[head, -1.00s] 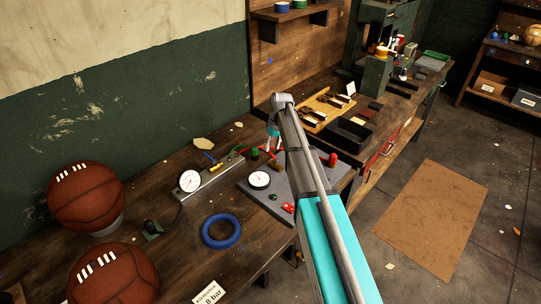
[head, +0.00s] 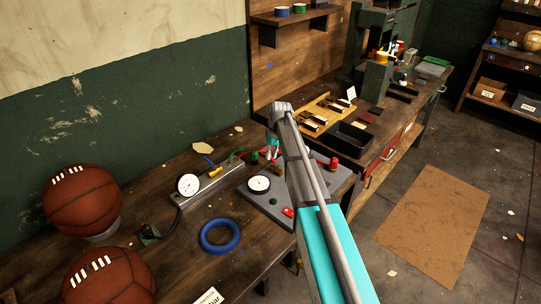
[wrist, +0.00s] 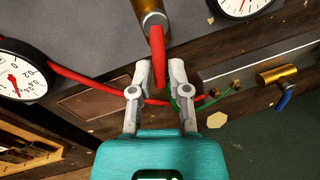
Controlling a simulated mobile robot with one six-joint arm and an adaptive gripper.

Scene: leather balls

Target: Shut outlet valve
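In the wrist view my gripper (wrist: 159,80) has its two pale fingers apart, one on each side of the lower end of a red lever (wrist: 157,50). A gap shows beside the lever, and I cannot tell whether either finger touches it. The lever sticks out from a brass valve body (wrist: 152,18). A second brass valve (wrist: 278,74) with a blue lever (wrist: 284,97) is at the right. No label shows which one is the outlet valve. In the head view my gripper (head: 271,152) is small and partly hidden by my arm, over the grey plate (head: 258,206).
A red hose (wrist: 85,80) runs past the fingers from a white dial gauge (wrist: 14,76). A blue ring (head: 220,236) and two brown balls (head: 82,200) (head: 108,277) lie on the bench's left. A black tray (head: 350,137) stands farther right.

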